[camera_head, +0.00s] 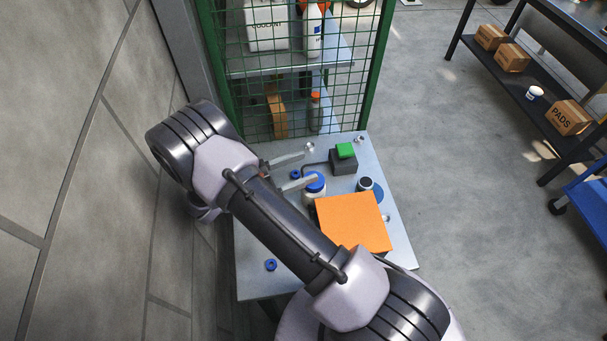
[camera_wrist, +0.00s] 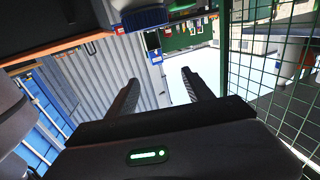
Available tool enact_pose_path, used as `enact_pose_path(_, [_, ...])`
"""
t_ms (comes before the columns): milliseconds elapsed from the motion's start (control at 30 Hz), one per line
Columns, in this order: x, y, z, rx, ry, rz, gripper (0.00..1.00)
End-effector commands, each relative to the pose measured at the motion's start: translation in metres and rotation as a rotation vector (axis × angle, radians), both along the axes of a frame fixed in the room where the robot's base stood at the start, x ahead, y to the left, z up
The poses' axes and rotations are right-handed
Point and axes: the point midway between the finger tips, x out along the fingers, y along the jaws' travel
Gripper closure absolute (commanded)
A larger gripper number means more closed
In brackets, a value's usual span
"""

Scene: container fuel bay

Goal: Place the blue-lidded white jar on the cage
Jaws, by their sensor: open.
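The white jar with a blue lid (camera_head: 314,186) stands upright on the grey metal table, partly hidden behind my arm and the orange panel. My gripper (camera_head: 306,168) is open beside the jar, on its far side. One finger overlaps the jar's lid in the head view; I cannot tell whether it touches. The fingers also show spread and empty in the wrist view (camera_wrist: 161,84). The green mesh cage (camera_head: 377,65) stands behind the table with shelved containers inside; its top is out of the head view. Green mesh also shows at the right of the wrist view (camera_wrist: 296,100).
On the table (camera_head: 405,240) are an orange panel (camera_head: 352,222), a dark-topped container (camera_head: 365,184), a grey block with a green top (camera_head: 344,151) and blue rings (camera_head: 270,265). A wall (camera_head: 60,170) rises at left. A shelf with boxes (camera_head: 512,57) stands at right across clear floor.

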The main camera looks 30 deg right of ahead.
Motion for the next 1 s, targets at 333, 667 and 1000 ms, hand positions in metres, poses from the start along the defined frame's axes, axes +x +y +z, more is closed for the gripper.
enact_pose_path(333, [0.000,0.000,-0.085,-0.003,0.001,0.003,0.40])
enact_pose_path(667, [-0.002,-0.055,-0.082,-0.001,0.000,-0.002,0.40])
enact_pose_path(1000, [-0.001,-0.076,-0.080,-0.001,-0.001,0.002,0.40])
